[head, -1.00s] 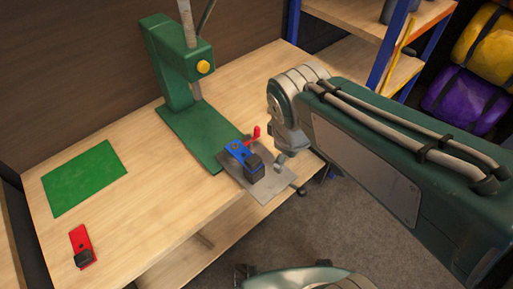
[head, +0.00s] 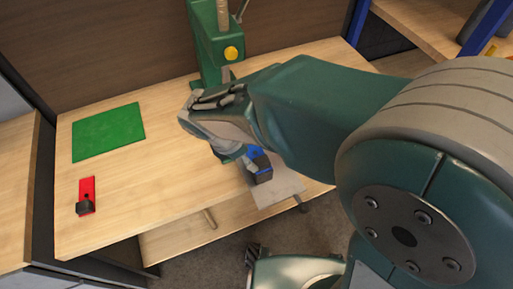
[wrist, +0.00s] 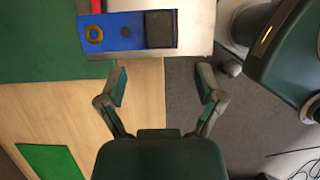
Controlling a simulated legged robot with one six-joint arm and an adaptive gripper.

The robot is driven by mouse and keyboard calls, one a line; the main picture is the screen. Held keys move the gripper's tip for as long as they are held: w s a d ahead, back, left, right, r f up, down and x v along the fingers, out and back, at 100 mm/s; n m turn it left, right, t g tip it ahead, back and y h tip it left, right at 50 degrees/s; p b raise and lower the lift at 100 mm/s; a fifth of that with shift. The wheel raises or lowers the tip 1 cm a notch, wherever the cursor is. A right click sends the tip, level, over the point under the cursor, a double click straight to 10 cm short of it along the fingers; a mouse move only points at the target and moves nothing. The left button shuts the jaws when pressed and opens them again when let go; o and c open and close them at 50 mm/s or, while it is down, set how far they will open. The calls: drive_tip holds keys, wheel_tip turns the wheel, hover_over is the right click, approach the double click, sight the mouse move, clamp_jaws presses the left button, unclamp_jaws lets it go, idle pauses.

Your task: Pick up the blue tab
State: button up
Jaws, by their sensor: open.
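The blue tab (wrist: 125,33) lies flat on a grey metal plate (wrist: 195,25) near the top of the wrist view. It has a brass-coloured ring at its left end and a black block at its right end. In the head view the blue tab (head: 255,153) is partly hidden by my arm, with its black block showing. My gripper (wrist: 163,84) is open and empty. In the wrist view its fingertips are spread below the tab in the picture, apart from it.
A green press (head: 207,45) with a yellow knob stands at the back of the wooden table (head: 165,165). A red tab (head: 87,190) with a black block and a green mat (head: 108,131) lie at the left. The table's middle left is clear.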

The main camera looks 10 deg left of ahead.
sight(262, 160)
drive_tip(key=d+f, duration=0.1)
drive_tip(key=w+d+f, duration=0.1)
drive_tip(key=d+f, duration=0.1)
drive_tip(key=f, duration=0.1)
drive_tip(key=shift+w+d+f, duration=0.1)
drive_tip(key=shift+w+d, duration=0.2)
drive_tip(key=shift+w, duration=0.1)
drive_tip(key=shift+w+f, duration=0.1)
drive_tip(key=shift+f, duration=0.25)
drive_tip(key=shift+a+f, duration=0.15)
drive_tip(key=shift+a, duration=0.25)
drive_tip(key=shift+d, duration=0.35)
clamp_jaws()
